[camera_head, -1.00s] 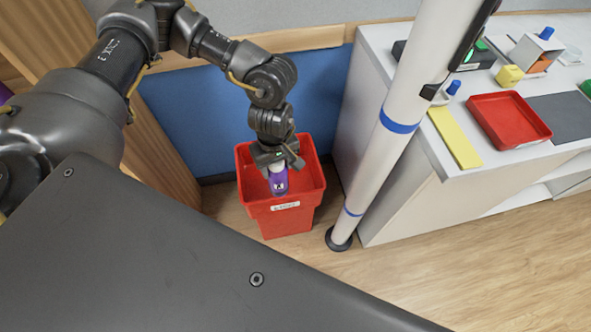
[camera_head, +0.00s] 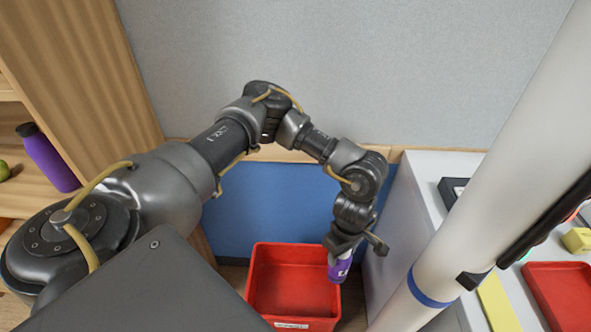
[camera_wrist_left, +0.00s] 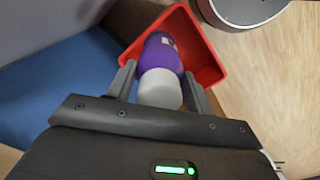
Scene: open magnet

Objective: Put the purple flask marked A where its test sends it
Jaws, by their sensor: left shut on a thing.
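The purple flask (camera_head: 340,268) is in my left gripper (camera_head: 342,246), at the upper right part of the red bin (camera_head: 256,278) in the head view. In the left wrist view the flask (camera_wrist_left: 161,55) lies between the two fingers of my left gripper (camera_wrist_left: 158,88), its pale grey end toward the wrist and its purple body pointing at the red bin (camera_wrist_left: 201,50). The gripper is shut on it. A pale label mark shows on the flask, too small to read for sure. Whether the flask is inside the bin or above its rim is hard to tell. My right gripper is out of view.
A white pole (camera_head: 489,160) with a blue band stands right of the bin, beside a white counter (camera_head: 424,190). The counter holds a red tray (camera_head: 560,290), a yellow strip (camera_head: 497,303) and a yellow block (camera_head: 577,240). Another purple bottle (camera_head: 47,158) stands on the wooden shelf at left.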

